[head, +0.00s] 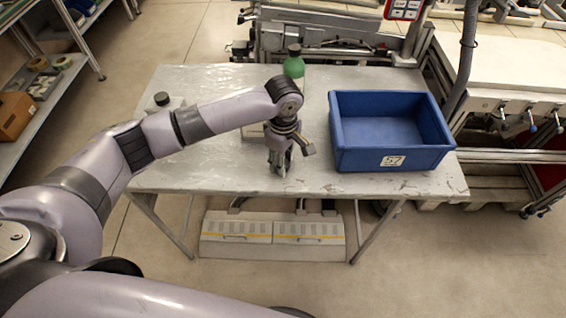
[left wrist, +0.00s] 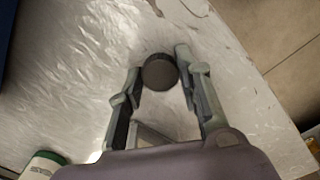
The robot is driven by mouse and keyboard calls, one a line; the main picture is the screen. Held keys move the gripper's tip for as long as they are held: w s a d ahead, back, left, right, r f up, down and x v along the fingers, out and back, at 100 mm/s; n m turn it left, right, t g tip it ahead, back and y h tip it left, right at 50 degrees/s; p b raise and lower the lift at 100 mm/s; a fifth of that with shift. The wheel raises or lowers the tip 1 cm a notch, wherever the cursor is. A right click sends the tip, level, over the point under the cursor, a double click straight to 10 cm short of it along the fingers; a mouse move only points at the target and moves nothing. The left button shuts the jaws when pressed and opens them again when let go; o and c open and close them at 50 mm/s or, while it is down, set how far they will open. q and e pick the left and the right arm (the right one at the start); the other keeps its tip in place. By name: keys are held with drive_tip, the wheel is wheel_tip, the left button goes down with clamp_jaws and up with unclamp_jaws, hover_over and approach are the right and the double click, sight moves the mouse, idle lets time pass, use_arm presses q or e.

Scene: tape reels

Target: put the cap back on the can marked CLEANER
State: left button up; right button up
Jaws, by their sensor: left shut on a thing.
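My left gripper (head: 279,168) points down over the front middle of the table in the head view. In the left wrist view its two fingers (left wrist: 160,80) are closed on a round dark cap (left wrist: 160,72), held at the fingertips. I cannot read the word CLEANER on anything. A green container with a dark top (head: 294,66) stands behind the gripper. A pale object (head: 252,131) is partly hidden behind my forearm, and a grey shape shows between the fingers in the wrist view. My right gripper is out of view.
A blue bin (head: 341,150) marked 57 stands at the right of the grey table (head: 220,178). A dark-topped object (head: 162,99) is at the left, partly behind my arm. The table's front strip is clear. A white-and-green container (left wrist: 43,165) shows in the wrist view.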

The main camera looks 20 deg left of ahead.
use_arm(q)
drive_tip(key=shift+r, duration=0.1)
wheel_tip(320, 180, up, 20)
idle(0.5)
drive_tip(key=s+a+f+m, duration=0.2)
drive_tip(key=s+m, duration=0.5)
drive_tip(key=s+a+f+m, duration=0.2)
drive_tip(key=s+f+m, duration=0.1)
drive_tip(key=s+m, duration=0.4)
drive_tip(key=shift+f, duration=0.3)
